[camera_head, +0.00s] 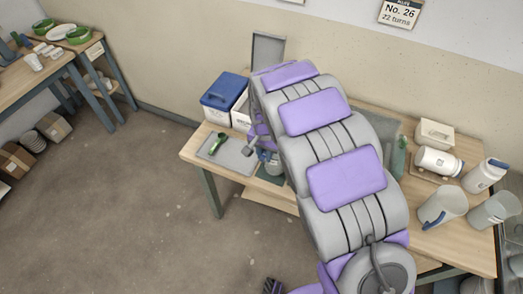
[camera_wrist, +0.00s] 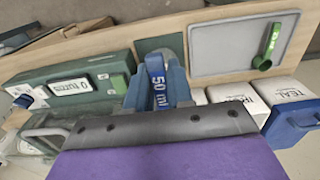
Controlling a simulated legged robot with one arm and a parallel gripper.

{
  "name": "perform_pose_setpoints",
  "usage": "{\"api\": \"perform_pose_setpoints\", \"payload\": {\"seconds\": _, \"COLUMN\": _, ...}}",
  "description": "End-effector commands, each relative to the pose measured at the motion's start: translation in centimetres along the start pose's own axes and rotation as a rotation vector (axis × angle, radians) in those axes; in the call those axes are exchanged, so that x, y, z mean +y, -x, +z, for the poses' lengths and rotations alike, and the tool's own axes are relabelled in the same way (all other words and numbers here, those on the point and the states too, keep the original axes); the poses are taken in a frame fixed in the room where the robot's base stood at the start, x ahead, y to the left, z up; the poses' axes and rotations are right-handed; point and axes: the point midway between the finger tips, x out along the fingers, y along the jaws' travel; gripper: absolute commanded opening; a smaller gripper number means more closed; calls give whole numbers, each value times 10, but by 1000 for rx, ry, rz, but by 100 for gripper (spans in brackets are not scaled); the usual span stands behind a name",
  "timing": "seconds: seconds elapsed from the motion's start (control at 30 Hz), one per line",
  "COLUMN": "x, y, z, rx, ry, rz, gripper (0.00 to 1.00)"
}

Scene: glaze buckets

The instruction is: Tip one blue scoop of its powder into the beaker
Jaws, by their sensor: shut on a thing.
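In the wrist view a blue scoop handle marked "50 ml" (camera_wrist: 156,82) sits between the fingers of my gripper (camera_wrist: 157,72), which is shut on it. The scoop's bowl is mostly hidden, so I cannot see any powder. Beyond the fingertips is a dark green mat (camera_wrist: 147,46) with a pale rounded thing on it, perhaps the beaker, partly hidden. In the head view my gripper (camera_head: 262,148) is low over the table's left part, largely hidden by my arm. A greyish vessel (camera_head: 271,167), perhaps the beaker, shows just below it.
A green scoop (camera_wrist: 266,48) lies on a grey tray (camera_wrist: 218,50). White tubs, one labelled "TEAL" (camera_wrist: 286,92), one with a blue lid, stand near. A green device reads "0 turns" (camera_wrist: 70,87). White jars and grey buckets (camera_head: 492,210) crowd the table's right end.

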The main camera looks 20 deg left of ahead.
Motion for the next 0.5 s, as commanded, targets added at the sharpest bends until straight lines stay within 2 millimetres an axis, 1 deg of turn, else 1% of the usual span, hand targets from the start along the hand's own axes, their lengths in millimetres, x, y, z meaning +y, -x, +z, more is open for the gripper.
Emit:
{"api": "perform_pose_setpoints", "payload": {"seconds": 0.07, "x": 2, "y": -4, "z": 0, "rx": -1, "ry": -2, "rz": -1, "gripper": 0}}
{"api": "perform_pose_setpoints", "payload": {"seconds": 0.17, "x": 1, "y": -11, "z": 0, "rx": -2, "ry": -1, "rz": 1, "gripper": 0}}
{"api": "perform_pose_setpoints", "payload": {"seconds": 0.2, "x": -2, "y": -7, "z": -1, "rx": -22, "ry": -3, "rz": 1, "gripper": 0}}
{"api": "perform_pose_setpoints", "payload": {"seconds": 0.33, "x": -8, "y": -3, "z": -2, "rx": -78, "ry": -3, "rz": 6, "gripper": 0}}
{"api": "perform_pose_setpoints", "payload": {"seconds": 0.5, "x": -9, "y": 2, "z": -3, "rx": -152, "ry": -4, "rz": 9, "gripper": 0}}
